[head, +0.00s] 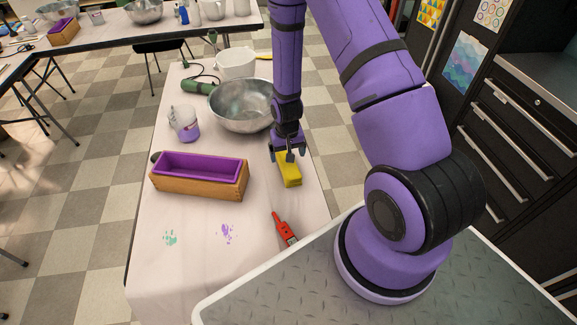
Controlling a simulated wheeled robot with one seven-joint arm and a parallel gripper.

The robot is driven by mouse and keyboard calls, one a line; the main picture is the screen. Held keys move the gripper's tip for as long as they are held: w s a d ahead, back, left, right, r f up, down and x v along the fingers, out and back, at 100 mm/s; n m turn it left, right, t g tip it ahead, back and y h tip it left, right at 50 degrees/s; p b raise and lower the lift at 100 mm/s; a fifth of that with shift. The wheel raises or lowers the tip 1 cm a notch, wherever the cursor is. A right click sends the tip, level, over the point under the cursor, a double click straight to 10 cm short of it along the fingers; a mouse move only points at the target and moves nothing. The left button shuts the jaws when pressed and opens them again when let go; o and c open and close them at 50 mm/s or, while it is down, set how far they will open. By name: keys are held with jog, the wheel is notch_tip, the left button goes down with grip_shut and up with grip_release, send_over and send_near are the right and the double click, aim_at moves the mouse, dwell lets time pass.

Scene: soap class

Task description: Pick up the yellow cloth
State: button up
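The yellow cloth (291,176) looks like a small folded block and lies on the table near its right edge, behind a red tool. My gripper (288,156) points down right over the far end of the cloth and hides that end. Its fingers look spread apart, one toward each side of the cloth. I cannot tell whether they touch it.
The cloth-covered table (190,260) has a wooden box with a purple liner (198,189), a metal bowl (240,105), a white-and-purple jar (185,124), a white pot (236,64) and a red tool (284,229). The front left is clear apart from paint marks.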

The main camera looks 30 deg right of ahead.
aim_at(288, 166)
jog(key=shift+s+d+f, duration=0.1)
jog(key=shift+s+f, duration=0.05)
jog(key=shift+f, duration=2.3)
jog(key=c, duration=1)
jog(key=shift+r, duration=0.1)
